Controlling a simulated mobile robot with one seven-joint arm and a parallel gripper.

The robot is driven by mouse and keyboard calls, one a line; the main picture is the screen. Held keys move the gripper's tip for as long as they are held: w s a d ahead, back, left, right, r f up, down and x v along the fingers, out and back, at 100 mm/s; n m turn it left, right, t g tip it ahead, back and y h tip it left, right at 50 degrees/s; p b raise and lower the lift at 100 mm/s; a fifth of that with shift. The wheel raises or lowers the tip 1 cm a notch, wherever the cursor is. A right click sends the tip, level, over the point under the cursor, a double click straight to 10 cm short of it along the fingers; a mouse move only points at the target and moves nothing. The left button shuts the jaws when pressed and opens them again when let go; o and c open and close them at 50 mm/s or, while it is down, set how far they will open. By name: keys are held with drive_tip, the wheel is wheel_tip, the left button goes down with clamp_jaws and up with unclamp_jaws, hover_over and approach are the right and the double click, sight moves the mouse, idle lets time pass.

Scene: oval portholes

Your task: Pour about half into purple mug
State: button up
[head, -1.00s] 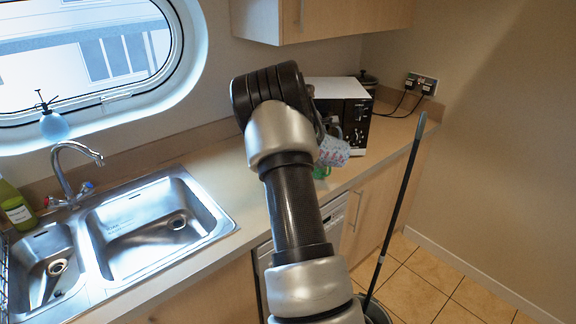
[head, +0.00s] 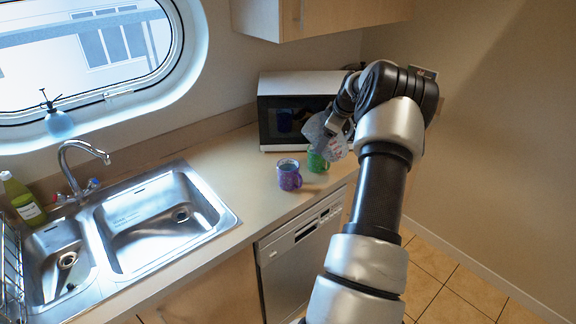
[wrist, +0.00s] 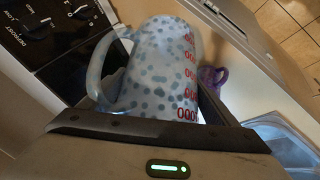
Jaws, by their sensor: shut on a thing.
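My gripper (head: 343,122) is shut on a pale blue dotted measuring jug (head: 322,137) with red markings. In the head view the jug is held above the counter near the green mug and looks tilted; my gripper partly hides it. In the wrist view the jug (wrist: 160,70) fills the middle, its handle on the left. The purple mug (head: 289,176) stands upright on the counter, below and left of the jug, apart from it. The purple mug also shows in the wrist view (wrist: 213,78), beyond the jug. No stream is visible, and I cannot tell the liquid levels.
A green mug (head: 317,162) stands close right of the purple mug. A microwave (head: 278,115) is behind them against the wall. The sink (head: 160,220) is to the left, with clear counter between. A cupboard (head: 320,15) hangs above.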

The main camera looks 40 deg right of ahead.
drive_tip(key=y, duration=0.1)
drive_tip(key=d+t+y, duration=0.1)
drive_tip(key=s+d+m, duration=0.1)
drive_tip(key=shift+f+t+y, duration=0.25)
drive_tip(key=shift+t+y, duration=0.05)
drive_tip(key=shift+y, duration=0.1)
drive_tip(key=shift+s+d+r+m+t+y, duration=0.15)
drive_tip(key=shift+d+r+m+t+y, duration=0.25)
drive_tip(key=shift+y, duration=0.4)
drive_tip(key=shift+r, duration=3.1)
drive_tip(key=shift+f, duration=0.1)
